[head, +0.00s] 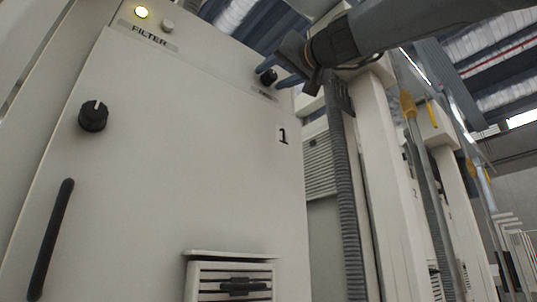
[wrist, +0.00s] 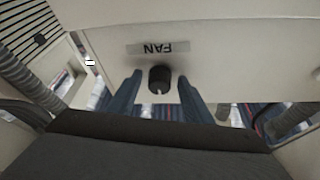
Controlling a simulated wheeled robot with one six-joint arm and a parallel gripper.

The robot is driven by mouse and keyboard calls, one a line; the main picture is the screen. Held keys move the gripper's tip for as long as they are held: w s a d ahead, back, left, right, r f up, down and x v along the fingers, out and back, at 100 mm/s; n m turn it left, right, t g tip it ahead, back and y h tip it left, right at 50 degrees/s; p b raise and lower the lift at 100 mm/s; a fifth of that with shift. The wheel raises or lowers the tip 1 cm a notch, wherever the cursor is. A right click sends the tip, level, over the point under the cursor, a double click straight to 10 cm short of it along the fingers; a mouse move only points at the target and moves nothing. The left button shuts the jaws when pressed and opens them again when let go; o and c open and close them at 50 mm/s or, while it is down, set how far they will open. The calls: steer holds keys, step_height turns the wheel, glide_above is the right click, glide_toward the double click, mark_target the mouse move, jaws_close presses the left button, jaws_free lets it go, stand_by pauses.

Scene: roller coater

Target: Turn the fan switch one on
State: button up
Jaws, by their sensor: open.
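The fan switch is a small black rotary knob (wrist: 159,79) on a light panel, under a FAN label (wrist: 158,48) that reads upside down in the wrist view. The knob shows in the head view (head: 268,76) near the upper right of the cabinet face marked 1. My gripper (wrist: 158,86) is open, with one blue finger on each side of the knob. A gap shows between the knob and each finger. In the head view my gripper (head: 272,78) reaches in from the upper right, and its fingers partly cover the knob and label.
The cabinet (head: 200,160) also carries a larger black knob (head: 93,116), a long black handle (head: 50,240), a lit FILTER lamp (head: 141,12) and a vent (head: 232,280). A grey corrugated hose (head: 349,200) runs down right of the cabinet, close below my arm.

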steer(key=shift+c, duration=0.3)
steer(key=c, duration=1)
steer(key=shift+a+r+m+h, duration=0.1)
steer(key=shift+m+h, duration=0.3)
steer(key=shift+m, duration=0.4)
steer(key=shift+s+a+r+m+t+h, duration=0.15)
steer(key=shift+m+h, duration=0.3)
steer(key=shift+m, duration=0.55)
steer(key=shift+s+d+m+t+h, duration=0.15)
steer(key=shift+m+h, duration=0.3)
steer(key=shift+m, duration=0.55)
steer(key=m+h+p, duration=0.1)
steer(key=m, duration=0.1)
steer(key=m+h, duration=0.1)
steer(key=m, duration=0.1)
steer(key=m+h+p, duration=0.1)
steer(key=m, duration=0.1)
steer(key=shift+a+r+m+p, duration=0.2)
steer(key=shift+a+m+p, duration=0.05)
steer(key=shift+m+p, duration=0.15)
steer(key=m, duration=0.2)
steer(key=m+g+h+p, duration=0.1)
steer(key=m+g+p, duration=0.1)
steer(key=m, duration=0.1)
steer(key=shift+r+m, duration=0.25)
steer(key=shift+m, duration=0.05)
steer(key=shift+m+g+h+p, duration=0.3)
steer(key=shift+m+g+p, duration=0.4)
steer(key=shift+m+p, duration=0.65)
steer(key=shift+m, duration=0.25)
